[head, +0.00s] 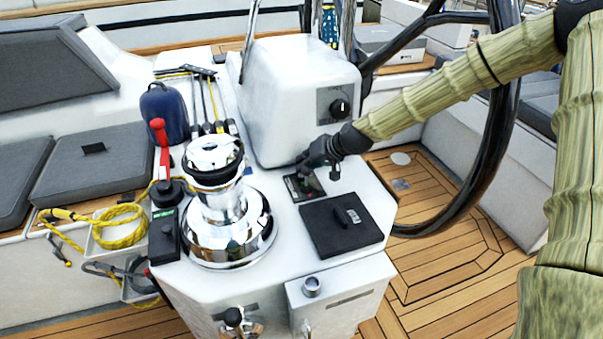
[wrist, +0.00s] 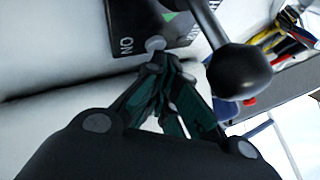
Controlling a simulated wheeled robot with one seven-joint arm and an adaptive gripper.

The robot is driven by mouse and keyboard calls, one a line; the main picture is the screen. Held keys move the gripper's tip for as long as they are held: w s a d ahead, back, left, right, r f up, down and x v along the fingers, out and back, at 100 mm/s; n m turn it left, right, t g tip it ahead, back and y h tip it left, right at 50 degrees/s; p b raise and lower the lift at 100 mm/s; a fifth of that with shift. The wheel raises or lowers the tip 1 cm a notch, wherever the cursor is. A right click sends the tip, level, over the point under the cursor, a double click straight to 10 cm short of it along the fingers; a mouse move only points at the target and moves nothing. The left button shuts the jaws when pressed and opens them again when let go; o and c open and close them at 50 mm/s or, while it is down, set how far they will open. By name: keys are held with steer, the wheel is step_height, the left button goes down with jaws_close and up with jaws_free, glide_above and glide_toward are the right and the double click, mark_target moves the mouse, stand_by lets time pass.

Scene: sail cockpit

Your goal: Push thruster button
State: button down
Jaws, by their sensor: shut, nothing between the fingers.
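A small black control panel (head: 304,188) lies on the white console top in the head view, partly hidden by my gripper (head: 314,158). In the wrist view the panel (wrist: 128,18) carries the letters "ON", a green patch and a round grey button (wrist: 155,43). A lever with a black ball knob (wrist: 238,70) stands beside the button. My gripper (wrist: 161,66) is shut and empty, its fingertips right by the grey button. I cannot tell whether they touch it. I cannot tell which control is the thruster button.
A chrome winch (head: 228,215) stands left of the panel and a black hatch cover (head: 342,225) lies in front. A white pedestal (head: 290,95) with a round knob rises behind. The large black steering wheel (head: 487,150) is at right, close to my arm.

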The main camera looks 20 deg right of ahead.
mark_target(304, 144)
steer(key=shift+r, duration=0.55)
steer(key=shift+r+p, duration=0.1)
steer(key=shift+p, duration=0.2)
steer(key=shift+r+p, duration=2.15)
steer(key=shift+r, duration=0.75)
